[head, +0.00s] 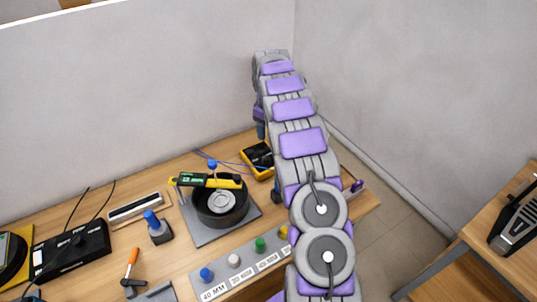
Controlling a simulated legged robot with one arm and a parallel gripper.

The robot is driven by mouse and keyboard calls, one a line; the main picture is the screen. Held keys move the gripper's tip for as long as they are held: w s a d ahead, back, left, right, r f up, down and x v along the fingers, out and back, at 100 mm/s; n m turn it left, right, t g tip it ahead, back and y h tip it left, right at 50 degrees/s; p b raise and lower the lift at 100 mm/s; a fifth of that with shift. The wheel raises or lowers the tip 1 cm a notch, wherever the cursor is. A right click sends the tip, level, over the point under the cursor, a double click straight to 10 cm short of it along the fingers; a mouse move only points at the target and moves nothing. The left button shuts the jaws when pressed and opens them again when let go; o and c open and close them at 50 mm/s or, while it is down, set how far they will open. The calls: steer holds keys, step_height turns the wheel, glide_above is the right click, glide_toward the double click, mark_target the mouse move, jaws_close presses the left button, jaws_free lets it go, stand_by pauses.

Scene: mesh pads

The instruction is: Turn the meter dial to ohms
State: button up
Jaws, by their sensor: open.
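The meter (257,159) is a yellow-edged black box on the wooden table, toward the back wall. My arm covers its right side. Its dial and markings are too small and too hidden to read. My arm reaches up and away over the table and folds down at its far end. Only a small part of my gripper (261,131) shows beside the arm, just above and behind the meter in the picture. It is open. Its fingertips are mostly hidden, and I cannot tell whether it touches the meter.
Blue leads lie near the meter. A grey strip with coloured knobs (234,262) runs along the front. Walls close the back; another table (508,245) stands at right.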

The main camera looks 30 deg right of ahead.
glide_toward(267, 158)
steer(key=shift+a+b, duration=0.35)
steer(key=shift+a, duration=0.05)
steer(key=f, duration=0.5)
steer(key=d+f+b, duration=0.1)
steer(key=f, duration=0.2)
steer(key=shift+d, duration=0.1)
steer(key=shift+a+f, duration=0.3)
steer(key=shift+a, duration=0.2)
steer(key=shift+d, duration=0.1)
steer(key=shift+d+f, duration=0.1)
steer(key=shift+d, duration=0.3)
steer(key=c, duration=0.4)
steer(key=shift+a, duration=0.25)
steer(key=c, duration=0.5)
steer(key=shift+c, duration=0.7)
